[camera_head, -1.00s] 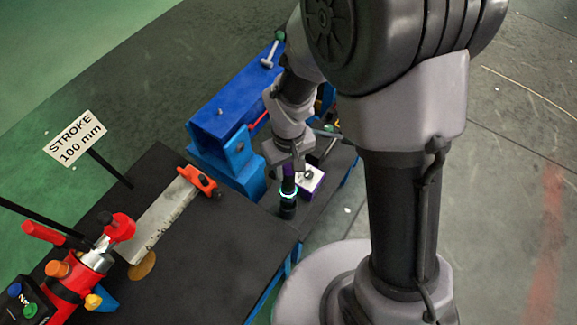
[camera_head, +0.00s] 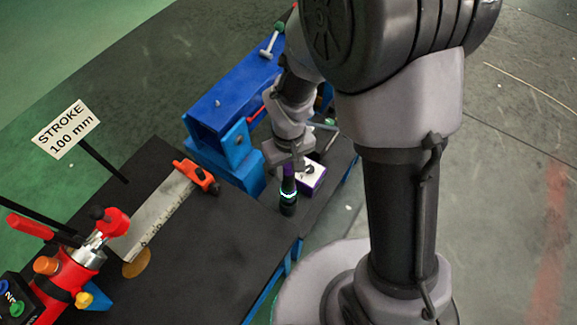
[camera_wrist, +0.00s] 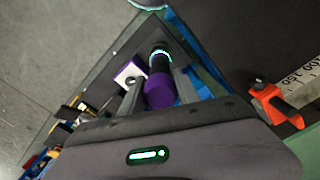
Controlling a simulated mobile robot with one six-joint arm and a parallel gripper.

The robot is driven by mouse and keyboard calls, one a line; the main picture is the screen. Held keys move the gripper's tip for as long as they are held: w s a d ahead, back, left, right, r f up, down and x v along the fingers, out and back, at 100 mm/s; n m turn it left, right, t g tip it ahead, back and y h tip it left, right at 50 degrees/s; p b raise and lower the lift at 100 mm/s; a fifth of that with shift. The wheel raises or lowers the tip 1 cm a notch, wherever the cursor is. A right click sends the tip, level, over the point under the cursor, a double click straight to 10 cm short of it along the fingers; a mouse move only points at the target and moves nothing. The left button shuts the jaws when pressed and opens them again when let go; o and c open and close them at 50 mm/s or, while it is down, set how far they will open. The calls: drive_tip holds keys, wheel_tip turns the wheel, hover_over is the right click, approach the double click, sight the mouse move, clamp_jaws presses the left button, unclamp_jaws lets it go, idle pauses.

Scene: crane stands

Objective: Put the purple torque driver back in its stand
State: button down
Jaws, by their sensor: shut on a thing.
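The purple torque driver (camera_head: 288,190) has a purple end and a black body with a lit green-white ring. It is upright below my gripper (camera_head: 287,164), which is shut on its purple end. In the wrist view the driver (camera_wrist: 160,88) lies between the two fingers of my gripper (camera_wrist: 158,92). The stand is a small block with a white top, a dark hole and purple sides (camera_head: 313,180). It stands right beside the driver, and its hole looks empty in the wrist view (camera_wrist: 129,75). I cannot tell whether the driver's lower end touches the bench.
A blue vise-like frame (camera_head: 232,103) stands behind the gripper. A steel rule (camera_head: 157,219) with an orange clamp (camera_head: 197,175), a red device (camera_head: 68,280) and a "STROKE 100 mm" sign (camera_head: 66,130) are at left. The black bench top (camera_head: 215,255) is clear in front.

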drive_tip(key=shift+f+b, duration=2)
drive_tip(key=shift+f, duration=0.4)
drive_tip(key=c, duration=0.8)
unclamp_jaws()
drive_tip(key=shift+r, duration=0.15)
wheel_tip(320, 180, up, 5)
drive_tip(key=p, duration=0.4)
